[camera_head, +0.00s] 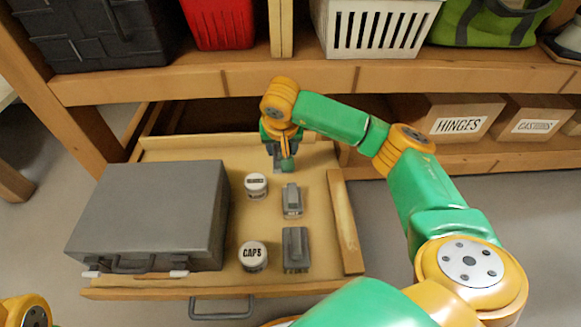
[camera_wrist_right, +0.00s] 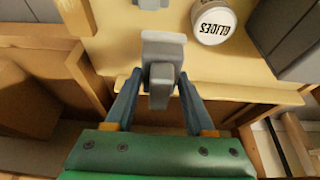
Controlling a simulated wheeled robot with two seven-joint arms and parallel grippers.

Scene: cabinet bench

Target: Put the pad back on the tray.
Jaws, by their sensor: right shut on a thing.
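The tray (camera_head: 150,152) is a pale wooden pull-out tray below the shelf. My right gripper (camera_head: 283,160) is over its back part, pointing down. In the wrist view, my right gripper (camera_wrist_right: 160,98) is shut on the handle of a grey pad (camera_wrist_right: 163,48). In the head view this pad (camera_head: 279,165) is mostly hidden by the gripper. I cannot tell whether it touches the tray. Two similar grey pieces, a smaller one (camera_head: 291,200) and a larger one (camera_head: 296,250), stand in front of it on the tray. My left gripper is out of view.
A grey case (camera_head: 150,210) fills the tray's left side. A GLIDES jar (camera_wrist_right: 213,22) and a CAPS jar (camera_head: 253,256) stand between it and the grey pieces. A wooden side rail (camera_head: 345,222) bounds the right. The shelf (camera_head: 200,82) overhangs behind.

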